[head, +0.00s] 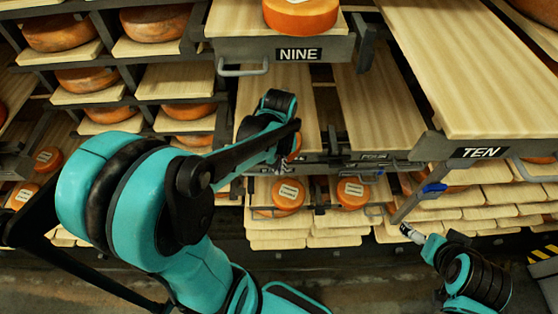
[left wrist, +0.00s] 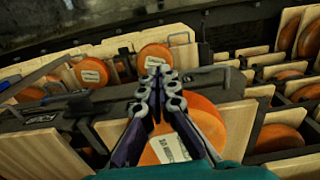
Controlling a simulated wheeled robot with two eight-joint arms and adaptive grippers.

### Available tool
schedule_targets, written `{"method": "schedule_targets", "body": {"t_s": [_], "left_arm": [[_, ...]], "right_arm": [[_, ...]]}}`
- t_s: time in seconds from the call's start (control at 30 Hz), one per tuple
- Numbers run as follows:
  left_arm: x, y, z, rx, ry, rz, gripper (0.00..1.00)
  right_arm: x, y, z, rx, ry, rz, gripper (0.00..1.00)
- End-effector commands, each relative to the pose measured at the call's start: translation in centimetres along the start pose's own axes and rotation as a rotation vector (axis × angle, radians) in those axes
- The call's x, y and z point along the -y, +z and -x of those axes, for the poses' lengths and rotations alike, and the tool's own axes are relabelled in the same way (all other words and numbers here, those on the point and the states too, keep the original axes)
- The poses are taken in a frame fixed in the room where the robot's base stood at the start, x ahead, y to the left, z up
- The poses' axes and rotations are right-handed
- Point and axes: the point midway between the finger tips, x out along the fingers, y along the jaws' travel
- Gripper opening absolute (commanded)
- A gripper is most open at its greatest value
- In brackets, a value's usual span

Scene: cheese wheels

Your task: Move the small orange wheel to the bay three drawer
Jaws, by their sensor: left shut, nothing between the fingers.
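Several orange wheels with white labels are in view; I cannot tell which is the task's small one. In the head view one wheel (head: 288,193) and another wheel (head: 352,193) sit low in the middle. Part of a third shows behind my left wrist. My left gripper (left wrist: 158,72) is shut and empty in the left wrist view, in front of a large-looking labelled orange wheel (left wrist: 205,118). Two more wheels lie beyond its tips. My right gripper (head: 410,233) is low at right, too small to read. No label reading three is legible.
The drawer marked NINE (head: 235,50) holds an orange wheel (head: 300,14) at the top. The drawer marked TEN (head: 470,75) extends at right with a bare board. Shelves of larger wheels (head: 60,32) stand at left. Stacked boards lie under the low wheels.

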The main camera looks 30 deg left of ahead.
Motion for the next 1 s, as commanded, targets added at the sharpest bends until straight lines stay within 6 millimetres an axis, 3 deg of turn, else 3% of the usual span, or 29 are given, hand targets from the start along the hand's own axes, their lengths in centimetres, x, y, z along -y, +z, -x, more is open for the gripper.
{"method": "schedule_targets", "body": {"t_s": [0.2, 0.57, 0.8, 1.0], "left_arm": [[0.0, -1.5, 0.1, 0.000, 0.000, 0.001, 0.00], [0.0, -1.7, 0.0, 0.000, 0.000, 0.000, 0.00], [0.0, -4.2, -0.1, -0.001, 0.000, 0.001, 0.00], [0.0, -4.2, 0.1, -0.001, 0.000, 0.000, 0.00]], "right_arm": [[0.0, -0.2, 0.3, 0.000, 0.000, 0.000, 1.00], [0.0, -0.1, 0.2, 0.000, 0.000, 0.000, 1.00], [0.0, 0.5, -0.7, 0.000, 0.000, 0.000, 1.00], [0.0, 0.4, -0.5, 0.000, 0.000, 0.000, 1.00]]}}
